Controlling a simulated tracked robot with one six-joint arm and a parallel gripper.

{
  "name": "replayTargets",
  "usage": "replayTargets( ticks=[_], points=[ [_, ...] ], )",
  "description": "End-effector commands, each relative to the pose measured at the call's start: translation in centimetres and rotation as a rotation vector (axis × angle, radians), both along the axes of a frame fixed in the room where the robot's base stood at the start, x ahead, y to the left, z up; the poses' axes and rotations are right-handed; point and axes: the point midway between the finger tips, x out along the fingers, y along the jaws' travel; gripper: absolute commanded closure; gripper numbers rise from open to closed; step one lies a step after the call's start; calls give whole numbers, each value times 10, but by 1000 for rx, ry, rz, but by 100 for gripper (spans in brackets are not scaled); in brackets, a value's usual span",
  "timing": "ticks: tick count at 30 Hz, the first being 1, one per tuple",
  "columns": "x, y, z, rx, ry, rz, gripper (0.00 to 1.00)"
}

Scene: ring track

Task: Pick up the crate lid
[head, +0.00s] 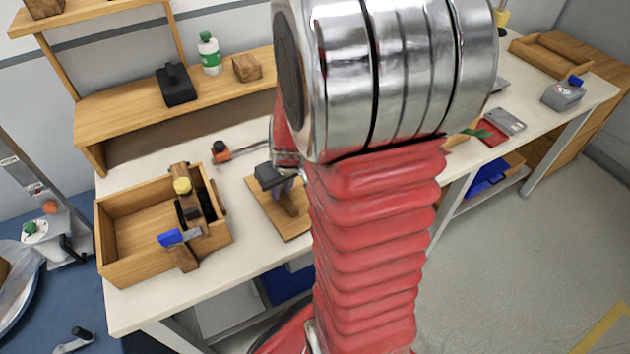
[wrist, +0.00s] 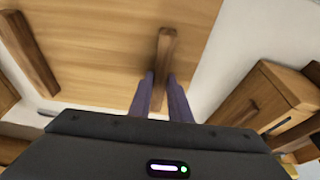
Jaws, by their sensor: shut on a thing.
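The crate lid (head: 262,208) is a flat wooden board with a raised bar handle, at the bench's middle in the head view, right of the open crate (head: 125,265). In the wrist view the lid (wrist: 95,50) fills the upper middle, with its handle (wrist: 163,60) upright in the picture. My gripper (head: 288,190) is shut on the handle; its two purple fingers (wrist: 160,78) stand on either side of it in the wrist view. My arm hides the lid's right part in the head view. I cannot tell whether the lid touches the bench.
Inside the crate's right part are a yellow-capped item (head: 182,186) and a blue-handled tool (head: 172,238). A red-and-black tool (head: 222,153) lies behind the lid. A wooden shelf (head: 130,108) runs along the back, holding a bottle (head: 209,55) and a black box (head: 176,85).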

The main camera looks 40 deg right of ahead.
Motion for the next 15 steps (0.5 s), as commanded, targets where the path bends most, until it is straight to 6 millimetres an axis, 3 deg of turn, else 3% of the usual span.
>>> replayTargets(
  ticks=[8, 15],
  points=[
    [1, 0, 2, -2, -2, 1, 100],
    [2, -1, 20, -2, -6, 0, 100]
  ],
)
